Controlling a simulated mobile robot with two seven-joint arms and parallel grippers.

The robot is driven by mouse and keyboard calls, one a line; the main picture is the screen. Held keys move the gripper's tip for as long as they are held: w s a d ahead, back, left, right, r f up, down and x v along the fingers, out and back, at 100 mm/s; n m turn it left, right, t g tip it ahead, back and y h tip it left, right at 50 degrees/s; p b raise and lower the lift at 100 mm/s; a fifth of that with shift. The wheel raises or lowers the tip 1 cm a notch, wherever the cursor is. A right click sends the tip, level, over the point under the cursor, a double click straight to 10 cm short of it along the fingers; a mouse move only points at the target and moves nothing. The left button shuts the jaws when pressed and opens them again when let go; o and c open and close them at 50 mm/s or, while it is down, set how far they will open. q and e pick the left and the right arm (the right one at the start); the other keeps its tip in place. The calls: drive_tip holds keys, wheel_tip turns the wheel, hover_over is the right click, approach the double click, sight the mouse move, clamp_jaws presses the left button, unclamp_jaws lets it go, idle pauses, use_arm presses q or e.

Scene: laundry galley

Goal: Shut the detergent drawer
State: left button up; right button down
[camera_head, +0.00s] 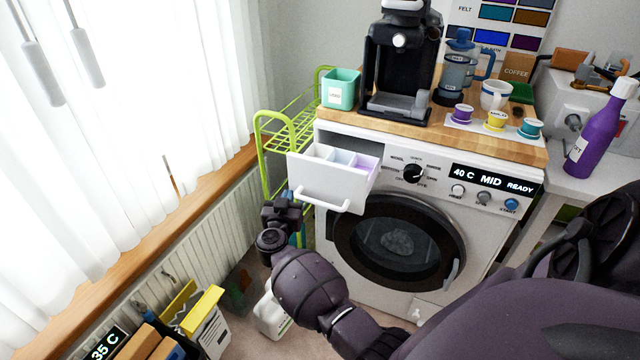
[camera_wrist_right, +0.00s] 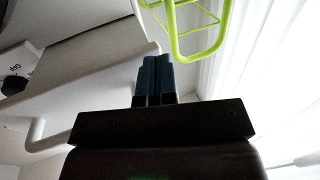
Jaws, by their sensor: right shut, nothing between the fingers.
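The detergent drawer (camera_head: 330,186) is white and stands pulled out at the upper left of the washing machine (camera_head: 440,195). Its inner compartments and the bar handle (camera_head: 323,202) on its front show in the head view. My right gripper (camera_head: 284,196) is at the left of the drawer front, low and close to it; whether they touch I cannot tell. In the right wrist view, the dark blue fingers (camera_wrist_right: 154,80) are shut together with nothing between them. A pale handle (camera_wrist_right: 42,132) shows at the left there. My left gripper is not in view.
A lime green wire rack (camera_head: 272,125) stands behind and left of my right gripper, and also shows in the wrist view (camera_wrist_right: 190,58). A wooden top (camera_head: 400,126) above the washer holds a coffee machine (camera_head: 398,62). Boxes and a white jug (camera_head: 270,316) stand on the floor.

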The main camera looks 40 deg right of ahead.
sight(295, 188)
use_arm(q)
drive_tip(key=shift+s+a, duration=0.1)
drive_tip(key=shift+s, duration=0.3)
use_arm(e)
drive_tip(key=shift+w+d+r, duration=0.1)
drive_tip(key=shift+w+d, duration=0.15)
drive_tip(key=shift+d, duration=0.4)
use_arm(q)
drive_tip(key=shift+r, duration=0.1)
use_arm(e)
drive_tip(key=shift+w+d, duration=0.1)
drive_tip(key=shift+d, duration=0.15)
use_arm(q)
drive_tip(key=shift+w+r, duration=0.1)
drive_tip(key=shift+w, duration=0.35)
use_arm(e)
drive_tip(key=shift+w+d, duration=0.25)
drive_tip(key=shift+d, duration=0.3)
drive_tip(key=shift+w+d, duration=0.2)
drive_tip(key=shift+d, duration=0.3)
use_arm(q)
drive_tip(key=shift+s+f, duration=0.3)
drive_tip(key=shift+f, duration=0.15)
use_arm(e)
drive_tip(key=w+d, duration=0.3)
drive_tip(key=d, duration=0.4)
drive_tip(key=shift+d, duration=0.3)
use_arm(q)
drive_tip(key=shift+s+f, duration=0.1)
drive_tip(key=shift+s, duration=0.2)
